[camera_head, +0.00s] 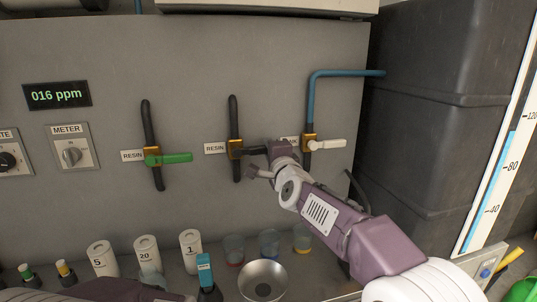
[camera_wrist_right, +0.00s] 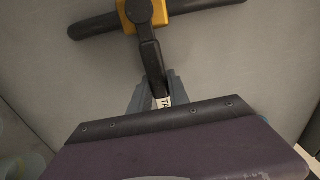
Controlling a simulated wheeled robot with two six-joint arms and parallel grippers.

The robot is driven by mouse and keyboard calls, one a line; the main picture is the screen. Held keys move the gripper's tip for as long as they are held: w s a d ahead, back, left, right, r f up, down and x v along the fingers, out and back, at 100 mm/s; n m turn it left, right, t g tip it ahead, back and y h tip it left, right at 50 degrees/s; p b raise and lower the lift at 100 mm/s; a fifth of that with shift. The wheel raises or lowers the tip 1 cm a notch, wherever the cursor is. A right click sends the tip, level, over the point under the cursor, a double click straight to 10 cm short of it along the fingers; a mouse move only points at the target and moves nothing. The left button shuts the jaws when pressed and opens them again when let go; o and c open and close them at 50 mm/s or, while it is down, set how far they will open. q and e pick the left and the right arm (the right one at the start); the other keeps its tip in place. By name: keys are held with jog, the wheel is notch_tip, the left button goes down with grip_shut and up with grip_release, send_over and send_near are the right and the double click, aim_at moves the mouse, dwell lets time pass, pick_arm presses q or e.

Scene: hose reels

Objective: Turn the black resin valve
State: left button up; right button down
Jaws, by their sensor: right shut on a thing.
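The black resin valve (camera_head: 235,149) is the middle one on the grey panel, with a yellow body on a black vertical pipe and a RESIN label to its left. Its black handle (camera_head: 254,150) points right, roughly level. My right gripper (camera_head: 268,153) comes from the lower right and is shut on the handle's outer end. In the right wrist view the handle (camera_wrist_right: 150,58) runs from the yellow body (camera_wrist_right: 146,10) down between the grey fingers (camera_wrist_right: 157,91). My left gripper is out of view; only part of my left arm shows at the bottom left.
A green-handled resin valve (camera_head: 167,159) is to the left, and a white-handled valve (camera_head: 325,145) on a blue pipe is close right of my gripper. Below stand white bottles (camera_head: 191,252), small cups (camera_head: 269,244) and a metal bowl (camera_head: 263,282). A dark tank (camera_head: 440,100) fills the right.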

jog(key=shift+f, duration=0.3)
jog(key=c, duration=1.2)
grip_release()
jog(key=shift+c, duration=0.2)
jog(key=shift+r, duration=0.1)
jog(key=b+v, duration=0.2)
jog(key=v, duration=0.7)
